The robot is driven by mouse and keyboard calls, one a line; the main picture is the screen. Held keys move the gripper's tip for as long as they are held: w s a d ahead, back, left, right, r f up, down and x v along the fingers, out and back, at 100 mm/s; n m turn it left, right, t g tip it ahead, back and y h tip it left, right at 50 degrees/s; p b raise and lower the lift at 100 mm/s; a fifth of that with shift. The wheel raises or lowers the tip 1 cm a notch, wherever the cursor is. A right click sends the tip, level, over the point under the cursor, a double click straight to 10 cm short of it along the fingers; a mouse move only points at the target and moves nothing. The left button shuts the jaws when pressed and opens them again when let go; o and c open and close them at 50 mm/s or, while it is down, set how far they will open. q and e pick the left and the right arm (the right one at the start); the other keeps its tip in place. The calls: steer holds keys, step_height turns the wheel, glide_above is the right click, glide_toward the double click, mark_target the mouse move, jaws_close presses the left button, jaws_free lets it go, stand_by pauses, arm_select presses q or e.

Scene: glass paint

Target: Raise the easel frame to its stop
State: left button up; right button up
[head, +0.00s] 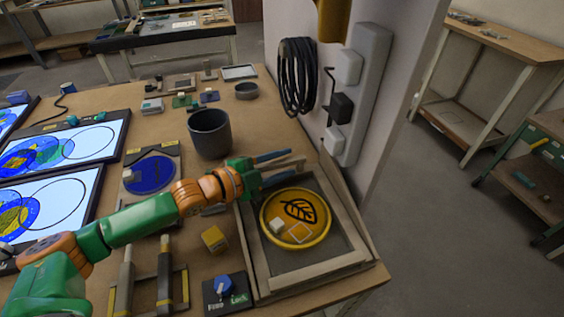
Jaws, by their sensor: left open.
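The wooden easel frame (254,252) lies low, looking close to flat, at the front right of the bench. A round yellow glass disc (310,236) with a black leaf outline sits inside it, with a small pale block (277,225) on it. My left gripper (288,165) is open at the frame's far edge, its fingers pointing right. I cannot tell whether the fingers touch the frame, and its far left corner is partly hidden by the gripper. A blue knob (223,284) on a dark plate marked Free and Lock stands beside the frame's near left corner. My right gripper is out of view.
A dark cup (209,133) stands behind my left arm. A yellow cube (214,239) and a blue disc on a stand (152,174) lie left of the frame. Lit panels (42,206) fill the left. A white wall with a coiled cable (298,76) rises behind.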

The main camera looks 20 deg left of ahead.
arm_select(q)
jaws_close()
stand_by(1.4)
